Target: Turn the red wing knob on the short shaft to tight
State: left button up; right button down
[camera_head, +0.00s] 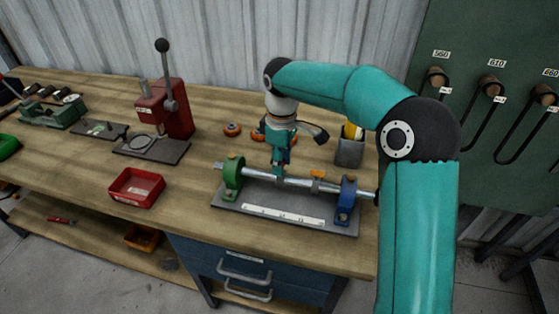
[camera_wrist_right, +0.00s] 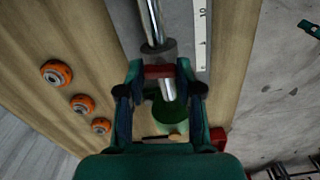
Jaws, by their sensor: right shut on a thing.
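The red wing knob (camera_wrist_right: 158,71) sits across the steel shaft, on a grey collar, in the right wrist view. My right gripper (camera_wrist_right: 158,68) has a fingertip on each side of it and is shut on it. In the head view my right gripper (camera_head: 279,166) points down onto the shaft (camera_head: 298,182), beside the green support, and hides the knob. The shaft runs between a green support (camera_head: 233,178) and a blue support (camera_head: 347,201) on a grey base (camera_head: 225,197). I cannot tell the knob's tightness. My left gripper is not in view.
An orange piece (camera_head: 318,174) sits on the shaft toward the blue support. A grey cup (camera_head: 349,152) and orange wheels (camera_head: 232,130) stand behind. A red tray (camera_head: 137,187) and a red lever press (camera_head: 166,108) are to the left. Bench surface between tray and base is clear.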

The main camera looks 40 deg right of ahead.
jog(key=m, duration=0.4)
jog(key=shift+p, duration=0.35)
jog(key=m, duration=0.8)
jog(key=shift+m, duration=2.1)
jog(key=c, duration=0.8)
grip_release()
jog(key=shift+o, duration=0.2)
jog(key=shift+r, duration=0.1)
notch_tip(320, 180, up, 12)
